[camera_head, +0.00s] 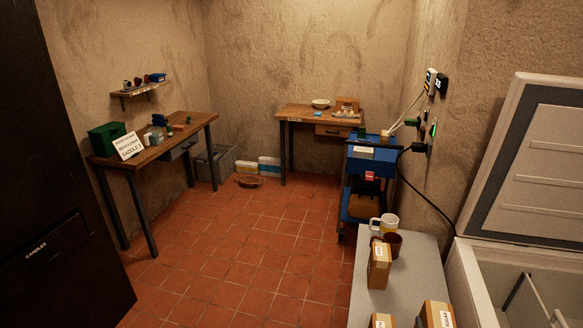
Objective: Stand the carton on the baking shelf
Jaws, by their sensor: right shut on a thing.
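A brown carton (378,267) with a pale label stands upright on the grey top (403,271) at the lower right. A second labelled carton (437,315) and the top of a third (381,321) show at the bottom edge, cut off by the frame. I cannot tell which is the task's carton. A small wooden wall shelf (141,91) at the left holds several small items. Its front label is too small to read, so I cannot tell if it is the baking shelf. I make out neither of my grippers.
A white mug (390,224) and a brown cup (393,243) stand behind the carton. An open chest freezer (471,283) is at the right. A blue cart (372,156) and two wooden tables (176,148) (296,112) stand farther back. The tiled floor (240,250) is clear in the middle.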

